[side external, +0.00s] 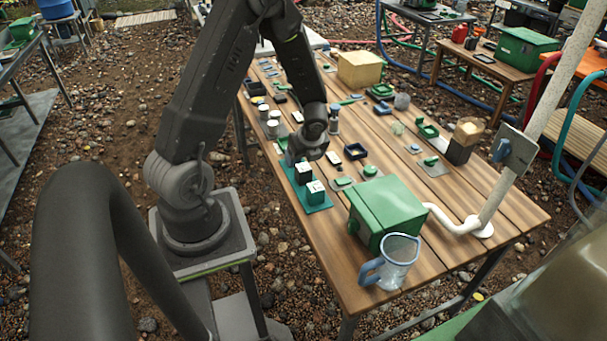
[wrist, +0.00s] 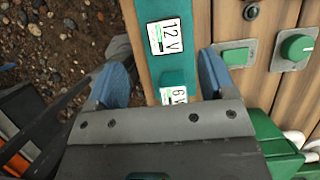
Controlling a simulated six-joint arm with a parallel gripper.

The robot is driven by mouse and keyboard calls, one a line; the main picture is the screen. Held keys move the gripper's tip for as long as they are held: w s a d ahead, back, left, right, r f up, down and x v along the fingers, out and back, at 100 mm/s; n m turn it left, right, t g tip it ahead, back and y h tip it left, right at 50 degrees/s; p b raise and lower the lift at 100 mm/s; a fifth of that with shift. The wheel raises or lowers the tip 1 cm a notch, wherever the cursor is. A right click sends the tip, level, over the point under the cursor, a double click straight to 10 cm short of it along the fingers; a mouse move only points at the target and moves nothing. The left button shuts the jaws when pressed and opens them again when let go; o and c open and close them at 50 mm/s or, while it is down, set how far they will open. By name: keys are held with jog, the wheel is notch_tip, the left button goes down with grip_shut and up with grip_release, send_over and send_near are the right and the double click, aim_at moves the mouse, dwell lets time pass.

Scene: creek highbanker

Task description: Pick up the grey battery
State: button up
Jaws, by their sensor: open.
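My gripper (side external: 304,152) hangs low over the near-left part of the table, its blue fingers (wrist: 163,62) open and apart in the wrist view. Below it a teal tray (side external: 318,207) holds two green blocks with white labels: one marked 12 V (wrist: 165,38) and one marked 6 V (wrist: 176,86). In the side view these are the rear block (side external: 303,173) and the front block (side external: 315,193), but I cannot tell which label is which there. The 6 V block lies between my fingers in the wrist view, partly hidden by the gripper body. I cannot make out a grey battery.
A green box (side external: 385,212) and a clear blue-handled jug (side external: 396,262) stand at the table's near end. Switch plates lie beside the tray, including a green knob (wrist: 297,46) and a green rocker (wrist: 237,54). White-topped cylinders (side external: 268,120) stand at the left edge.

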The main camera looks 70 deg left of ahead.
aim_at(303, 166)
jog(key=shift+w+x, duration=0.15)
jog(key=shift+x, duration=1.7)
jog(key=shift+w+x, duration=0.15)
jog(key=shift+x, duration=1.7)
jog(key=shift+d, duration=0.15)
jog(key=c, duration=1.1)
jog(key=shift+r, duration=0.55)
jog(key=r, duration=0.2)
jog(key=s+r, duration=0.1)
jog(key=shift+s+a+r, duration=0.1)
jog(key=shift+a+r, duration=0.2)
jog(key=shift+r, duration=0.1)
jog(key=s+a+r, duration=0.1)
jog(key=s+r, duration=0.1)
jog(key=s, duration=0.1)
jog(key=s+a+r, duration=0.1)
jog(key=s+r, duration=0.1)
jog(key=s, duration=0.1)
jog(key=s+a+r, duration=0.2)
jog(key=s, duration=0.1)
jog(key=shift+s, duration=0.3)
